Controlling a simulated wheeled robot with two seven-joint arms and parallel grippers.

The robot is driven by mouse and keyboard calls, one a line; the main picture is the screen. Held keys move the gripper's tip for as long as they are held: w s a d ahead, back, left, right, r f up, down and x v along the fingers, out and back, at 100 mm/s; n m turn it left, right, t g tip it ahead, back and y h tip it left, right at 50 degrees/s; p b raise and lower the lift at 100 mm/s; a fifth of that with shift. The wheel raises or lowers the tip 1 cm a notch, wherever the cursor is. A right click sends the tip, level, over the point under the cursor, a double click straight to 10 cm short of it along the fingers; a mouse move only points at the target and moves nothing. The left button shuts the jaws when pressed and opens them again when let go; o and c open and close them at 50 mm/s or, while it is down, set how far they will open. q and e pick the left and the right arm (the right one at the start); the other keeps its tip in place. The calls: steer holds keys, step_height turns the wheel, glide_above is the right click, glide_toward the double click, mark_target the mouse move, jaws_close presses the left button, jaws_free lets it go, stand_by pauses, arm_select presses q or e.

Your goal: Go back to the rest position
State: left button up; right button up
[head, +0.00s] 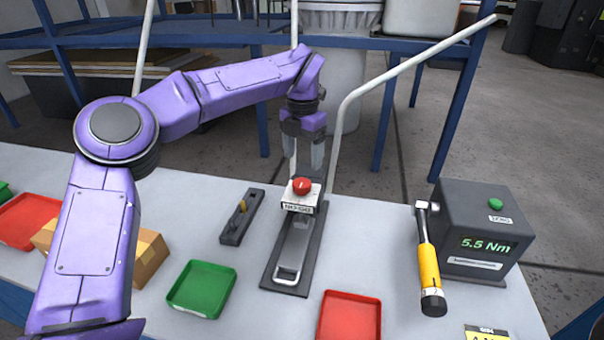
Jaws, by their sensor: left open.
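My left arm comes in from the left, purple, and reaches over the grey table (215,320). My left gripper (303,170) points down with its fingers apart, above and just behind the red knob (302,186) of a fixture. I cannot tell whether a finger touches the knob. The fixture has a white block labelled NO-GO (299,208) on a dark base plate (275,270), with a silver loop-shaped part (292,255) in front. Nothing shows held in the left gripper. My right gripper is not in view.
A green tray (202,290) and a red tray (350,320) lie in front. Another red tray (28,222) and a cardboard box (150,258) are left. A small dark fixture (240,218), a yellow tool (429,268) and a 5.5 Nm tester (485,230) stand around. White rails (360,92) rise behind.

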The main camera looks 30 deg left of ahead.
arm_select(q)
steer(key=shift+r, duration=1.6)
